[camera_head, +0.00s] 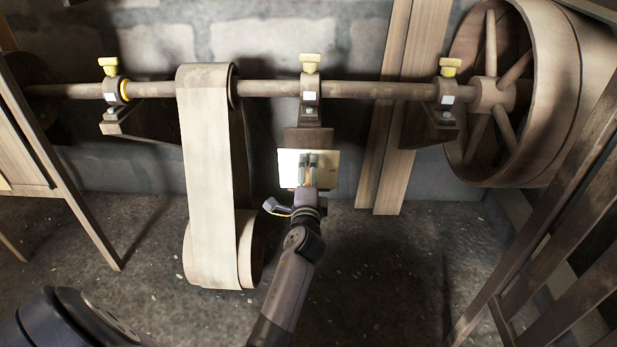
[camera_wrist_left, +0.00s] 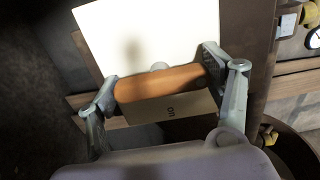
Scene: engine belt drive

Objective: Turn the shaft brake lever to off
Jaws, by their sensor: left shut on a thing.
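The shaft brake lever's orange-brown grip (camera_wrist_left: 165,84) lies crosswise between the fingers of my left gripper (camera_wrist_left: 165,92) in the left wrist view. The fingers are shut on its two ends. The pale plate (camera_wrist_left: 150,38) is behind the grip, and an "on" label (camera_wrist_left: 170,110) shows on a tan face just below it. In the head view my left gripper (camera_head: 307,168) is in front of the pale plate (camera_head: 326,169), under the middle shaft bearing, and hides most of the lever. My right gripper is not in view.
The horizontal shaft (camera_head: 270,89) runs above my gripper through bearings with yellow caps (camera_head: 310,62). A wide belt (camera_head: 207,170) hangs close on the left. A large spoked wheel (camera_head: 555,90) is at the right.

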